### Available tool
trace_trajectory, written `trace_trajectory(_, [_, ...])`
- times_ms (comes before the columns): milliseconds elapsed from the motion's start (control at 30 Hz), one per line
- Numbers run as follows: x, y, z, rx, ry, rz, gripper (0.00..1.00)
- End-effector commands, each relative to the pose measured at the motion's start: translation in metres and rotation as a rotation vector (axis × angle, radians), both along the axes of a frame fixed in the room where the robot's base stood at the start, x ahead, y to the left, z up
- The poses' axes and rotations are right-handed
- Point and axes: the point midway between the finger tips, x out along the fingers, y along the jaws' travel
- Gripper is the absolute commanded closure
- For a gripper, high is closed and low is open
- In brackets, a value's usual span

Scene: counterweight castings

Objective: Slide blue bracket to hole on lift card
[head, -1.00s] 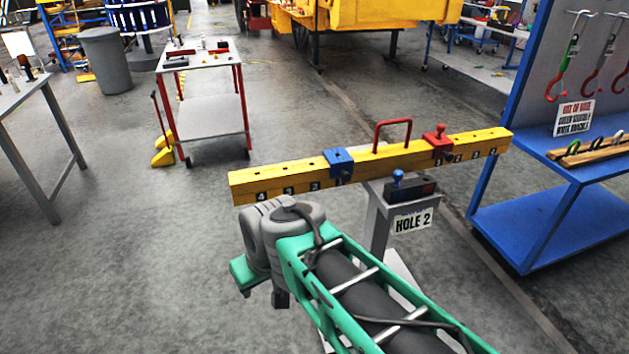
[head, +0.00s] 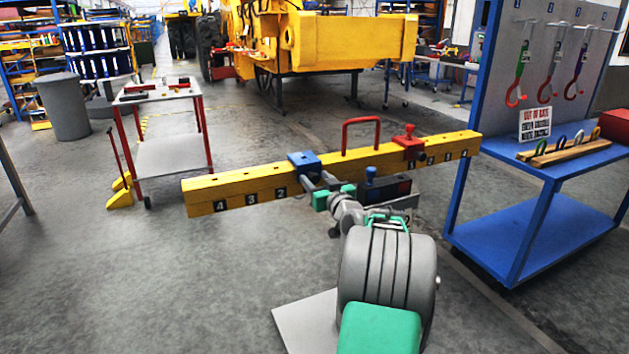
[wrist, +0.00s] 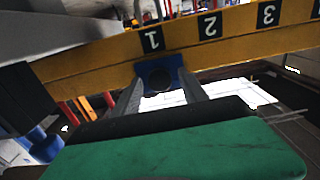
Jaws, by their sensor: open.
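The yellow beam (head: 240,190) lies level across the head view, with number marks on its side. The blue bracket (head: 304,161) sits on the beam just right of mark 2. In the wrist view the blue bracket (wrist: 160,70) is beside mark 1 (wrist: 151,39), which appears inverted. My gripper (head: 322,183) is at the near side of the bracket. The wrist view shows its open fingers (wrist: 160,88) at either side of the bracket; contact cannot be told. The lift card's text is not readable now, with my arm in front of the stand.
A red bracket (head: 408,146) and red handle (head: 361,121) are on the beam. A blue rack (head: 550,215) stands right, a red-legged cart (head: 165,150) left.

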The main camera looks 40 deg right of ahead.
Motion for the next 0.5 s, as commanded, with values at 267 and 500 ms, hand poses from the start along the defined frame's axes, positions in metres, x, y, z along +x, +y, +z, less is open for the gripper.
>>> trace_trajectory(267, [0.0124,-0.0032,-0.0004,0.001,0.001,0.0,0.49])
trace_trajectory(500, [0.0121,-0.0031,-0.0003,0.001,0.001,0.0,0.62])
